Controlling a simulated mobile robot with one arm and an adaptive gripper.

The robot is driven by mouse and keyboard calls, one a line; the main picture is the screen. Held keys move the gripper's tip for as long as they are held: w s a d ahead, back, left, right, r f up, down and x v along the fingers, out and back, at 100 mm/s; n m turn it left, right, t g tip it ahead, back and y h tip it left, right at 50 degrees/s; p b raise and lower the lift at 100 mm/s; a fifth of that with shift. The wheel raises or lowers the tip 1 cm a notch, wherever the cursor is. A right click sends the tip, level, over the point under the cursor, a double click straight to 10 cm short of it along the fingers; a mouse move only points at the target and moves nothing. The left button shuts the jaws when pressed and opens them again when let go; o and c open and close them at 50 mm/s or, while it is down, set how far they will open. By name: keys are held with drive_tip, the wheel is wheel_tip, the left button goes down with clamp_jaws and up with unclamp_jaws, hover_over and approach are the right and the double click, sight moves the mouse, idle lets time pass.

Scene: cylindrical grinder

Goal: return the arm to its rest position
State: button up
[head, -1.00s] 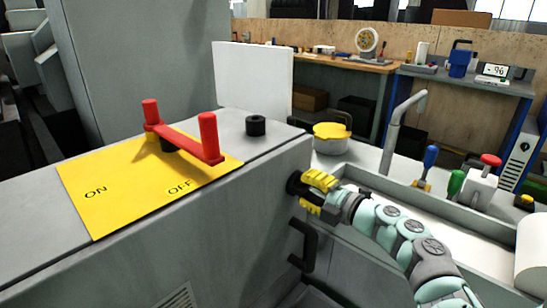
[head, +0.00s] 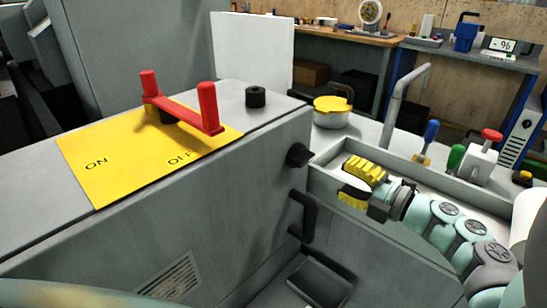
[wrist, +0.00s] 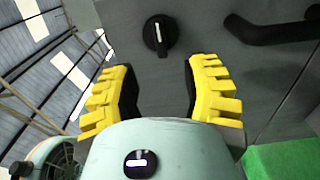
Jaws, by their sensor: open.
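My gripper (head: 359,183) has yellow ridged fingers and is open and empty. In the head view it is to the right of the grey machine cabinet, over the edge of the grey tray. It stands apart from the black rotary knob (head: 298,155) on the cabinet's side face. In the wrist view the two fingers (wrist: 160,95) are spread wide, and the knob (wrist: 157,36) lies beyond and between them, with a clear gap. My arm reaches in from the lower right.
A black handle (head: 303,216) sticks out below the knob. A red lever (head: 183,108) stands on the yellow ON/OFF plate (head: 95,180). A yellow-lidded pot (head: 332,111), a grey tap (head: 402,105), screwdrivers and a red-topped device (head: 483,160) stand behind the arm.

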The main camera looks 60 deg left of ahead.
drive_tip(key=shift+v, duration=0.95)
